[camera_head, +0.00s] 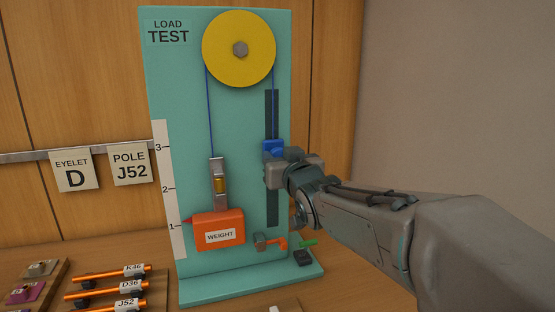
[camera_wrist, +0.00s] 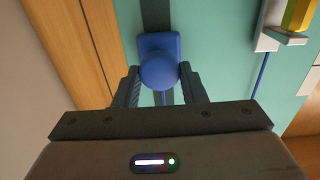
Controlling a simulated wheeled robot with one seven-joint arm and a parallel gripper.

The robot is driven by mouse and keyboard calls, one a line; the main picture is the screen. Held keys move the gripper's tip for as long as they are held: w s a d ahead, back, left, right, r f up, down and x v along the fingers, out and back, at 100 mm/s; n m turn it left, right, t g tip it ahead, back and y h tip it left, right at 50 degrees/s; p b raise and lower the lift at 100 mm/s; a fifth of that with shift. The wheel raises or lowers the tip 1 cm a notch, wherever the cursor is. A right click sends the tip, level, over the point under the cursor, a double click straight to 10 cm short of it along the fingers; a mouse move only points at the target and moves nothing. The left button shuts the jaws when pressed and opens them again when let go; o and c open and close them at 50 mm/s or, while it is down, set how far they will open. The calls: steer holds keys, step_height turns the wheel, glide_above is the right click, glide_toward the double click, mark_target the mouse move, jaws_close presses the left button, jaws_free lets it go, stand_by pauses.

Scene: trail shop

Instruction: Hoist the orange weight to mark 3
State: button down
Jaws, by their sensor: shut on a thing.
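The orange weight (camera_head: 219,231) hangs on the blue cord at the left of the teal load test board (camera_head: 182,100). Its red pointer (camera_head: 187,220) is a little above mark 1 on the white scale (camera_head: 166,205). The cord runs over the yellow pulley (camera_head: 222,45) down to a blue slider (camera_head: 270,148) in a dark vertical slot (camera_head: 272,205). My gripper (camera_wrist: 162,82) is shut on the slider's round blue knob (camera_wrist: 159,70), one finger on each side in the wrist view. The slider is in the slot's upper half, and my gripper partly covers it in the head view.
An orange-handled piece (camera_head: 274,243), a green piece (camera_head: 308,244) and a black block (camera_head: 302,258) lie at the board's foot. Orange poles (camera_head: 105,289) with tags lie at the lower left. A wall rail holds signs. The slot below the slider looks clear.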

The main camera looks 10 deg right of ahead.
step_height(320, 180, down, 19)
steer(key=b, duration=1.7)
steer(key=c, duration=0.9)
jaws_free()
steer(key=shift+r, duration=0.1)
